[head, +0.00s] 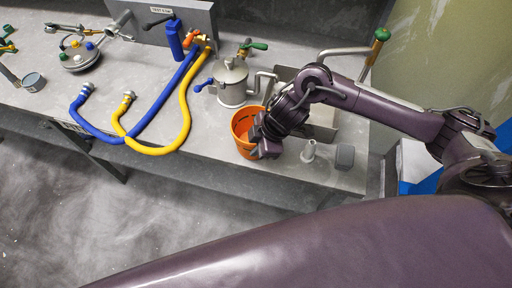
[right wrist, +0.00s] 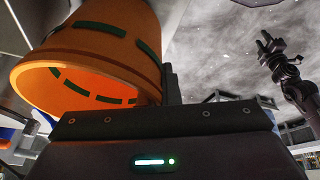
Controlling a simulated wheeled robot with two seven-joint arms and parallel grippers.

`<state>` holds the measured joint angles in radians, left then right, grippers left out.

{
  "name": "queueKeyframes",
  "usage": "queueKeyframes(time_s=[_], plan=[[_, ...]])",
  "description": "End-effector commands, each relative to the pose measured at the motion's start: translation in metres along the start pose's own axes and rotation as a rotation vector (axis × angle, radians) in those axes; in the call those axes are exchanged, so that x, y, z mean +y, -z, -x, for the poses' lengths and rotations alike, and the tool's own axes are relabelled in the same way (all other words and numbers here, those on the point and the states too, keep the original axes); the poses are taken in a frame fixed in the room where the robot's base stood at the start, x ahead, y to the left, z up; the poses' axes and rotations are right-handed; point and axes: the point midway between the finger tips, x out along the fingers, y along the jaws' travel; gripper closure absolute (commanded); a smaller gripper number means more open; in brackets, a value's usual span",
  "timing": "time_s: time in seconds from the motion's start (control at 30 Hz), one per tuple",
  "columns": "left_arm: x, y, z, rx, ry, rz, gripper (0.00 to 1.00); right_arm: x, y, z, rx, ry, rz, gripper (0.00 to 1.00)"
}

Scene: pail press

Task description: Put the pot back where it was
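The pot is an orange pail (head: 241,124) at the front of the bench, in front of the metal canister. In the right wrist view the pot (right wrist: 95,45) fills the upper left, its mouth facing the camera, with dark green dashes round its wall. My right gripper (head: 264,138) is at the pot's right side, over its rim. One finger shows against the pot's wall in the right wrist view; the other is hidden by the pot. The gripper looks shut on the wall. I cannot tell whether the pot touches the bench. My left gripper is outside the head view.
On the bench (head: 205,148) are a metal canister (head: 232,82), a blue hose (head: 150,116) and a yellow hose (head: 182,130). A pale nozzle (head: 309,151) and a grey block (head: 345,157) stand right of my gripper. A round valve piece (head: 80,57) lies far left.

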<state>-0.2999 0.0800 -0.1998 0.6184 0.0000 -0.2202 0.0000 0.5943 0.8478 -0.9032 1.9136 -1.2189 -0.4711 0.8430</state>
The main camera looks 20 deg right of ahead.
Motion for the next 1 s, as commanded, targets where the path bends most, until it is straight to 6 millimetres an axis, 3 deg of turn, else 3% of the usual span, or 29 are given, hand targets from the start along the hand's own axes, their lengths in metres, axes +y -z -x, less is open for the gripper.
queueKeyframes(time_s=[0.47, 0.5, 0.63, 1.0], plan=[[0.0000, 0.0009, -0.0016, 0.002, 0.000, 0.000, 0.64, -0.0012, -0.0045, -0.0123, 0.001, -0.001, 0.001, 1.00], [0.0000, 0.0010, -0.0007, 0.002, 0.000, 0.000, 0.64, -0.0009, -0.0041, -0.0112, 0.001, -0.002, 0.001, 0.92], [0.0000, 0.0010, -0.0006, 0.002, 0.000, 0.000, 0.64, -0.0010, -0.0040, -0.0110, 0.001, -0.001, 0.001, 0.75], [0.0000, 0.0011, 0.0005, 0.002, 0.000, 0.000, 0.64, -0.0004, -0.0031, -0.0050, 0.001, -0.002, 0.001, 0.75]])
